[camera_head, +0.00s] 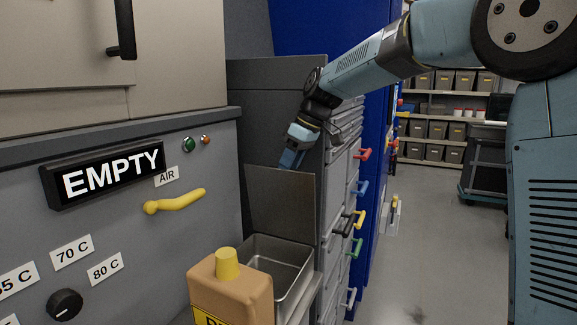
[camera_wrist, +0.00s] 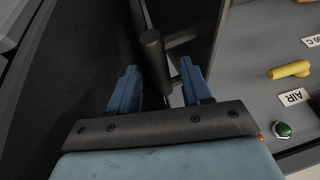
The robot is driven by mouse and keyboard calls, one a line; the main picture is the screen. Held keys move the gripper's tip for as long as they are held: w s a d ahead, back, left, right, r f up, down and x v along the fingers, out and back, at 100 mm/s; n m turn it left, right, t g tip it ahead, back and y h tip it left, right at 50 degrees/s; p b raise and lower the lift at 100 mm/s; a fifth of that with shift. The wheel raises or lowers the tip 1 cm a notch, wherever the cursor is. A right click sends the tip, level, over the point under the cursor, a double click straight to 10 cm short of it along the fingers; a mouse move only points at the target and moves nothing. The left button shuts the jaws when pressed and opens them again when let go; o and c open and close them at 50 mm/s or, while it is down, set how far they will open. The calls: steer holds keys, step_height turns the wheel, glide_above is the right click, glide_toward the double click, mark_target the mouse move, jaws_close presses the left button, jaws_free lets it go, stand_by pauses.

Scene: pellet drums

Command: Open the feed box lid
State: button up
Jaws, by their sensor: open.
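The feed box (camera_head: 294,292) is an open-topped metal box low in the middle of the head view, and its empty-looking inside shows. Its lid (camera_head: 281,203) stands raised, close to upright, at the back of the box. My gripper (camera_head: 291,159) is at the lid's top edge, with its fingertips close to that edge. In the wrist view my gripper (camera_wrist: 160,88) has its two blue fingers apart. A dark round bar (camera_wrist: 153,58) shows between them, probably the lid's handle; I cannot tell whether a finger touches it.
A tan bottle with a yellow cap (camera_head: 228,264) stands in front of the box. A grey panel with an EMPTY sign (camera_head: 105,175) and a yellow handle (camera_head: 175,201) is on the left. Drawers with coloured handles (camera_head: 355,220) stand on the right. The floor beyond is open.

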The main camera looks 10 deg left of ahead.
steer(key=v, duration=0.7)
steer(key=shift+d+r, duration=0.1)
steer(key=shift+d, duration=0.05)
steer(key=shift+s, duration=0.2)
steer(key=c, duration=0.3)
steer(key=s+r+t, duration=0.1)
steer(key=s, duration=0.1)
steer(key=s+a+r+t+h, duration=0.1)
steer(key=s+t, duration=0.1)
steer(key=s+a+r+t+h, duration=0.1)
steer(key=s+t, duration=0.1)
steer(key=s, duration=0.1)
steer(key=shift+a, duration=0.15)
jaws_close()
steer(key=x, duration=0.9)
steer(key=shift+w+t, duration=0.3)
steer(key=shift+t, duration=0.1)
